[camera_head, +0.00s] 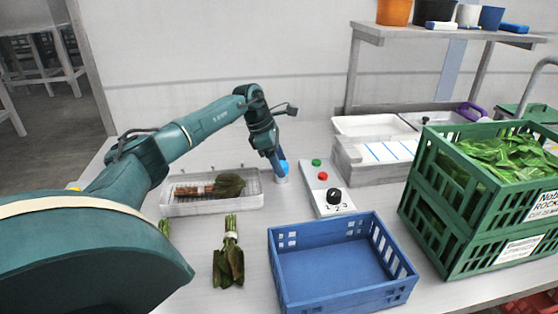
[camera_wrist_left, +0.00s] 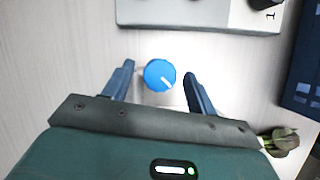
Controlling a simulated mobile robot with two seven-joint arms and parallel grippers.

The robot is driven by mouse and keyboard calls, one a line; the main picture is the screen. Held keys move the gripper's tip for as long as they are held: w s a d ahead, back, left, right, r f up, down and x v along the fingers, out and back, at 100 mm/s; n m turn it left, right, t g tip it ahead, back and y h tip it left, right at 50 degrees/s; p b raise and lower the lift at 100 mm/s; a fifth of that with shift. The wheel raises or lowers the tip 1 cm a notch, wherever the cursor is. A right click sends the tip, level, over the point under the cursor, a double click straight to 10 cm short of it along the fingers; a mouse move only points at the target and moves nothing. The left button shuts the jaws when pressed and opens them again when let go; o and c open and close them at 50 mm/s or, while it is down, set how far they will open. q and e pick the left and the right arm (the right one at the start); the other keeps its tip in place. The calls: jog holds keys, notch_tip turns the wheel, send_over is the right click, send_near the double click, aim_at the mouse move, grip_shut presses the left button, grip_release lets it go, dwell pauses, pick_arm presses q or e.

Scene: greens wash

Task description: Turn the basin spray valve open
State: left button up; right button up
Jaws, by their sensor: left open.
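The basin spray valve is a round blue knob (camera_wrist_left: 160,75) with a white pointer line, which points to the lower right in the left wrist view. In the head view the knob (camera_head: 284,167) is partly hidden by my gripper, at the right end of the white wash tray. My left gripper (camera_head: 277,164) points down at the knob. In the left wrist view my left gripper (camera_wrist_left: 158,70) is open, with one finger on each side of the knob and gaps between. My right gripper is not in view.
A white tray (camera_head: 185,208) holds a bunch of greens, and another bunch (camera_head: 229,262) lies in front. A control box (camera_head: 318,190) with green and red buttons and a black dial stands right of the knob. An empty blue crate (camera_head: 330,270) and stacked green crates (camera_head: 462,200) are further right.

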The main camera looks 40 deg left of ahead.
pick_arm(q)
jog(key=shift+c, duration=0.5)
jog(key=c, duration=0.9)
